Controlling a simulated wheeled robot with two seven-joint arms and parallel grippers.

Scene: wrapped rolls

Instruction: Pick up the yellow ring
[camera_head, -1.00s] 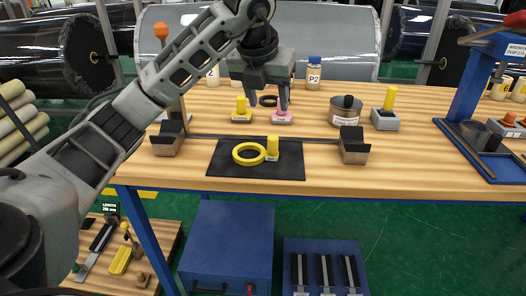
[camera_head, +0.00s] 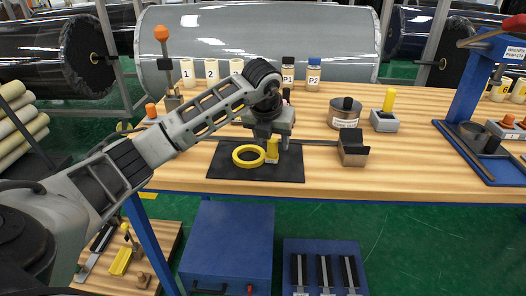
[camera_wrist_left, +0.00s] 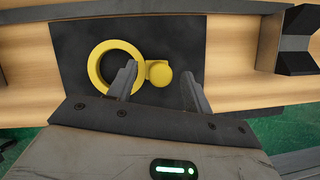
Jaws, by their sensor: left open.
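The yellow ring (camera_head: 249,156) lies flat on the black mat (camera_head: 225,172) near the table's front edge. My left gripper (camera_head: 271,141) is above the mat, at the cylinder. In the left wrist view the gripper (camera_wrist_left: 158,82) is open. Its left finger overlaps the right edge of the ring (camera_wrist_left: 92,70), and the cylinder (camera_wrist_left: 159,73) shows between the two fingers. I cannot tell how high the fingertips are above the mat. The right gripper is not in view.
A metal bracket (camera_head: 353,148) stands right of the mat. A round steel pot (camera_head: 345,112) and a grey block with a yellow post (camera_head: 385,119) stand behind it. Labelled bottles (camera_head: 313,75) line the back. A blue stand (camera_head: 478,100) is at the right.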

